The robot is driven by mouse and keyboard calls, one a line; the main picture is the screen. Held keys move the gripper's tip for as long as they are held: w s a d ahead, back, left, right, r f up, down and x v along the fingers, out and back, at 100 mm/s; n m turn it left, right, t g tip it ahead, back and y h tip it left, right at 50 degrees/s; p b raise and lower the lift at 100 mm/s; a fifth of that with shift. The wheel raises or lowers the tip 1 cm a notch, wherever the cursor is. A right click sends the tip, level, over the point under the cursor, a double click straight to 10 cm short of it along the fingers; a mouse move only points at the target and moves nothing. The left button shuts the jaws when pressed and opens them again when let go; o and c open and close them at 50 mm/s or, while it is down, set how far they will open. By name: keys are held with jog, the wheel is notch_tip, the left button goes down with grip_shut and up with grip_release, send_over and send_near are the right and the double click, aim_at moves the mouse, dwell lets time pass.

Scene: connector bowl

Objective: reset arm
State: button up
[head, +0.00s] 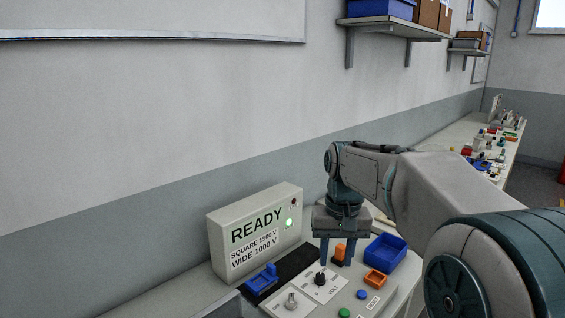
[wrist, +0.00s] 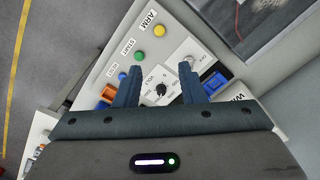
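My gripper (head: 337,262) hangs fingers down over the bench. In the wrist view its two fingers (wrist: 160,75) are wide apart, with nothing held between them. A panel with a black knob (wrist: 161,89) shows beyond the gap; the knob is also in the head view (head: 320,278). In the wrist view a yellow button (wrist: 159,30) by the label ARM, a green button (wrist: 137,56) by START and a blue button (wrist: 122,76) by RESET stand in a row. The head view shows the blue (head: 361,294) and green (head: 344,312) buttons.
A tester box (head: 255,231) reads READY with a lit green lamp. An orange piece (head: 340,252) stands behind the fingers. A blue bin (head: 386,251), orange tray (head: 375,278) and blue fixture (head: 262,278) are nearby. A toggle switch (head: 291,300) sits at the front. Shelves hang on the wall.

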jog(key=s+d+f+t, duration=0.1)
jog(key=s+d+f, duration=0.1)
jog(key=s, duration=0.7)
jog(key=s+d+f+t, duration=0.2)
jog(key=s+f, duration=0.3)
jog(key=s, duration=0.5)
jog(key=shift+s+f, duration=0.15)
jog(key=shift+f, duration=0.05)
dwell(0.7)
